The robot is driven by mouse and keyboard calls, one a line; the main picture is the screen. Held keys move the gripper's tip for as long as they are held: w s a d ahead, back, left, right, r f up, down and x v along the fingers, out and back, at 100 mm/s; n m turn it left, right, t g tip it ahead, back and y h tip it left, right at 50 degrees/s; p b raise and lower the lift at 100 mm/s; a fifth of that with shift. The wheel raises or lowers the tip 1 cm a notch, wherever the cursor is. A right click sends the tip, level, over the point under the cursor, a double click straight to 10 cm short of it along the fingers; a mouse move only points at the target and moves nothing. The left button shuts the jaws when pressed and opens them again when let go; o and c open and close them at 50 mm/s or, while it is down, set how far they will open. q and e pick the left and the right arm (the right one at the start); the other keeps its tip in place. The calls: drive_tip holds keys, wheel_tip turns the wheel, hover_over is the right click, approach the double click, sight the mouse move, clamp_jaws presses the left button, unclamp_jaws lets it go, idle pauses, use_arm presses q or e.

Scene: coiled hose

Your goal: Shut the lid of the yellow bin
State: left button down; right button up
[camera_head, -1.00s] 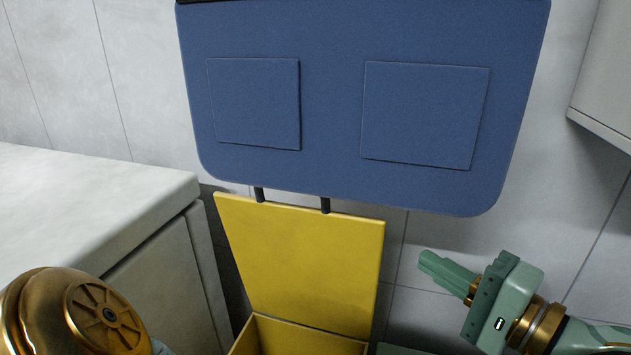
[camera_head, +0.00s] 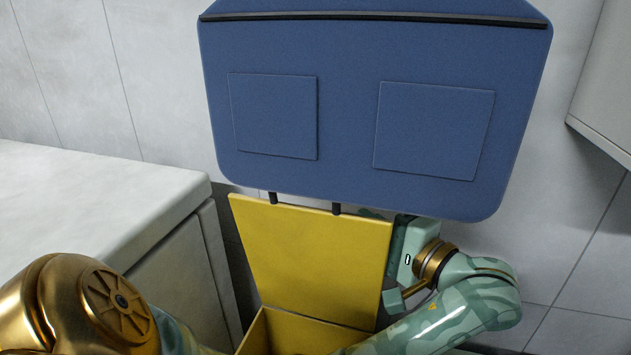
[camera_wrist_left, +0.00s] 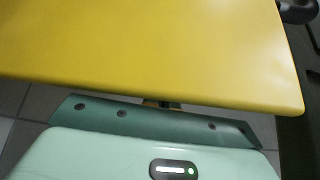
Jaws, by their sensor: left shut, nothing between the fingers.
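The yellow bin (camera_head: 262,330) stands low in the middle of the head view, with its inside partly showing. Its yellow lid (camera_head: 315,255) stands open, raised about upright at the back of the bin. My left arm reaches across to the right of the bin. My left gripper (camera_head: 403,248) is at the lid's right edge, partly behind it, and its fingers are hidden there. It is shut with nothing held. In the left wrist view the lid (camera_wrist_left: 150,50) spans the top, just beyond the gripper (camera_wrist_left: 160,118); contact cannot be told. My right gripper is not in view.
A blue panel (camera_head: 345,115) with two square patches hangs above the lid, two short dark rods below it. A white counter (camera_head: 90,205) stands on the left. A pale cabinet (camera_head: 605,75) is at the upper right. Tiled wall lies behind.

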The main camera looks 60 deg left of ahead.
sight(381, 254)
use_arm(q)
drive_tip(key=shift+s+d, duration=0.1)
drive_tip(key=shift+s+d+p, duration=0.2)
drive_tip(key=shift+s+d, duration=0.65)
drive_tip(key=shift+s, duration=0.2)
drive_tip(key=shift+s+d+p, duration=0.2)
drive_tip(key=shift+s+d, duration=0.65)
drive_tip(key=shift+s, duration=0.15)
drive_tip(key=s+d, duration=0.5)
drive_tip(key=s, duration=0.1)
drive_tip(key=shift+s+d, duration=0.2)
drive_tip(key=shift+s, duration=0.05)
